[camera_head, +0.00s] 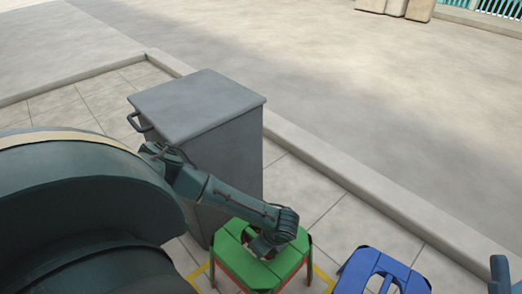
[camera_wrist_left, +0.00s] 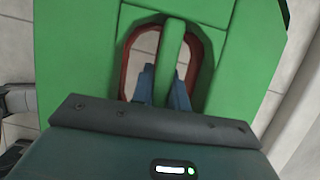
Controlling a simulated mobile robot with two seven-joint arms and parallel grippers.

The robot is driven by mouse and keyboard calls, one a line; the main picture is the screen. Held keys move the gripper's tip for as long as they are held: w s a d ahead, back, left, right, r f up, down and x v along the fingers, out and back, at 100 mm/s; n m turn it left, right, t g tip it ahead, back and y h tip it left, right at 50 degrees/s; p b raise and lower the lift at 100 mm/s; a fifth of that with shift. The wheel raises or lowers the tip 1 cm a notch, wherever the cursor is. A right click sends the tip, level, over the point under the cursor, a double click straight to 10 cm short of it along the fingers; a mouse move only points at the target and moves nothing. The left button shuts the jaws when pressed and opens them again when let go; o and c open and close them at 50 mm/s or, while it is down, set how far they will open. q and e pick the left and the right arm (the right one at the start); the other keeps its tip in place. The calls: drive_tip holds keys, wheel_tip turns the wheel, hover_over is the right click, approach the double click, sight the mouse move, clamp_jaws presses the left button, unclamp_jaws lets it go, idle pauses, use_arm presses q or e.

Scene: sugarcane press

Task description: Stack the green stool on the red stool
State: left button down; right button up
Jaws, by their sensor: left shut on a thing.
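The green stool (camera_head: 236,258) is at the lower middle of the head view, in front of the grey cabinet. My left gripper (camera_head: 262,247) reaches down onto its seat. In the left wrist view the gripper (camera_wrist_left: 163,88) is shut on the green bar in the middle of the seat's slot. The red stool (camera_wrist_left: 128,68) shows as a red rim through that slot. Red edges also show just below the green seat in the head view. The green stool is directly over the red one; whether they touch is hidden.
A blue stool (camera_head: 381,272) stands to the right of the green one. The grey cabinet (camera_head: 205,110) with a handle stands close behind my left forearm. Yellow lines mark the tiled floor around the stools. A low kerb (camera_head: 345,178) runs behind, with open pavement beyond.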

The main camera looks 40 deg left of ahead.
use_arm(q)
drive_tip(key=shift+f, duration=0.4)
use_arm(e)
drive_tip(key=shift+f, duration=0.15)
use_arm(q)
drive_tip(key=c, duration=1.3)
unclamp_jaws()
drive_tip(key=shift+s, duration=0.1)
drive_tip(key=shift+r, duration=0.1)
drive_tip(key=p+v, duration=0.3)
drive_tip(key=v, duration=0.2)
drive_tip(key=shift+r+p, duration=0.35)
drive_tip(key=p+v, duration=0.3)
drive_tip(key=v, duration=0.3)
drive_tip(key=shift+d+r, duration=0.4)
drive_tip(key=shift+r, duration=0.25)
use_arm(e)
drive_tip(key=shift+s+f+m+g+h, duration=0.3)
drive_tip(key=shift+f+m+g+h, duration=0.25)
drive_tip(key=shift+f+h, duration=0.4)
drive_tip(key=shift+s+f+m+g+h, duration=0.25)
drive_tip(key=shift+f+m+g+h, duration=0.25)
drive_tip(key=shift+f+h, duration=0.4)
